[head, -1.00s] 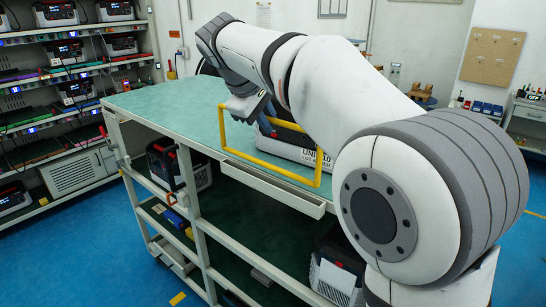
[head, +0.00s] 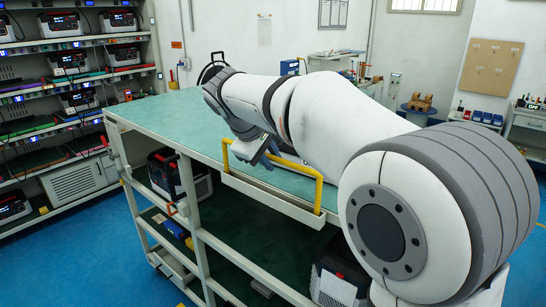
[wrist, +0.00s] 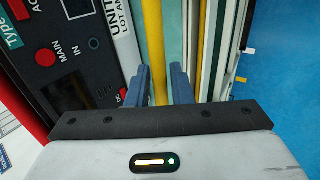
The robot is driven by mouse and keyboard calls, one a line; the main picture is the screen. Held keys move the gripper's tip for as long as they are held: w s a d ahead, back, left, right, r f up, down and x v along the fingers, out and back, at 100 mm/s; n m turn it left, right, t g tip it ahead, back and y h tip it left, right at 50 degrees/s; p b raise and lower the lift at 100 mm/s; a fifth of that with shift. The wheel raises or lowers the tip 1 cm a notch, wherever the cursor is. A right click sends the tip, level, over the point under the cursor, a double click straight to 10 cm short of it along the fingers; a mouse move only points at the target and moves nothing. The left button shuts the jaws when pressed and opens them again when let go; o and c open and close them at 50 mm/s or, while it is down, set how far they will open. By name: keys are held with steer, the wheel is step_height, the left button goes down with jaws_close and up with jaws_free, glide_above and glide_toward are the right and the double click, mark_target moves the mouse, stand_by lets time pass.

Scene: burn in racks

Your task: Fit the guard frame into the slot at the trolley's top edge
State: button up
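The yellow guard frame (head: 319,195) stands upright at the trolley's top edge (head: 135,120) in the head view. Its two end posts and part of its top bar show. Its lower bar is hidden behind the front wall of the pale slot (head: 270,202), so I cannot see how deep it sits. My gripper (head: 263,154) is over the frame's top bar, with my arm covering part of it.
A labelled unit (wrist: 85,60) stands beside the frame on the trolley top, mostly hidden by my arm in the head view. The left part of the green top (head: 170,112) is clear. Lower shelves hold units (head: 180,175). A loaded rack (head: 70,110) stands at the left.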

steer(key=shift+o, duration=1.3)
steer(key=shift+r, duration=0.1)
steer(key=v, duration=1.2)
steer(key=shift+r, duration=0.1)
